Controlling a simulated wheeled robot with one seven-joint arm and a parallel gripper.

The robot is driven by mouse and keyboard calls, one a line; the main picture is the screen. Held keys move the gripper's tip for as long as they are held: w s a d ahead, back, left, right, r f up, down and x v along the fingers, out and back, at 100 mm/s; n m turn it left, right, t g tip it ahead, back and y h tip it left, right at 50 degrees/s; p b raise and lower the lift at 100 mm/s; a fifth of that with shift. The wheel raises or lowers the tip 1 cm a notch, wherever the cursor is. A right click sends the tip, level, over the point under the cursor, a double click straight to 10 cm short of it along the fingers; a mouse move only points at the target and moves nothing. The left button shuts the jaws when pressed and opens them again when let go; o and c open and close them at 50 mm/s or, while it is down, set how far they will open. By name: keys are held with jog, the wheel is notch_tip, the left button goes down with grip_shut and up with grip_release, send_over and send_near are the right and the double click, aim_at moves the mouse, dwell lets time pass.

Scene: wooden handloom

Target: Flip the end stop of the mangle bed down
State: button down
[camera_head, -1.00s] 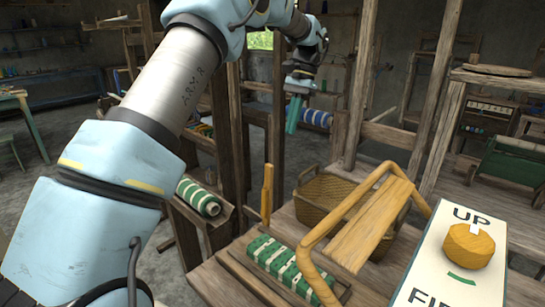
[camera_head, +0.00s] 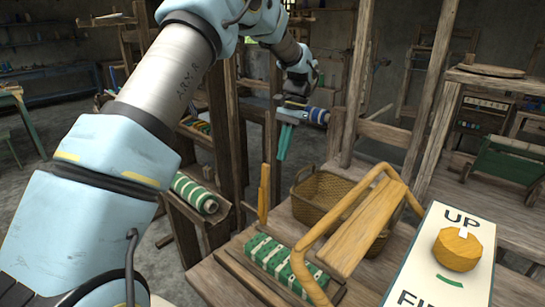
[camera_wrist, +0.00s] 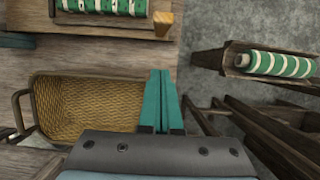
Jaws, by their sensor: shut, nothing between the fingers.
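The end stop (camera_head: 263,195) looks to be the yellow wooden piece standing upright at the far left corner of the mangle bed (camera_head: 232,275). A green-and-white striped roll (camera_head: 284,262) lies in the bed. In the wrist view the stop (camera_wrist: 163,22) shows end-on at the top, beside the striped roll (camera_wrist: 100,6). My gripper (camera_head: 280,158) has teal fingers, shut and empty, pointing down above and beyond the stop. In the wrist view the fingertips (camera_wrist: 160,72) are apart from the stop, with a gap between them.
A wicker basket (camera_head: 305,205) stands behind the bed, left of my fingers in the wrist view (camera_wrist: 88,108). A yellow crank frame (camera_head: 340,222) and an UP/FIRM dial panel (camera_head: 425,250) are at right. Another striped roll (camera_head: 195,193) rests on a rack at left.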

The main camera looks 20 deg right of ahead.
jog(key=a, duration=0.1)
jog(key=s+a+f+p, duration=0.1)
jog(key=s+a+p, duration=0.1)
jog(key=a, duration=0.1)
jog(key=shift+f, duration=0.2)
jog(key=shift+s+a, duration=0.1)
jog(key=shift+a, duration=0.05)
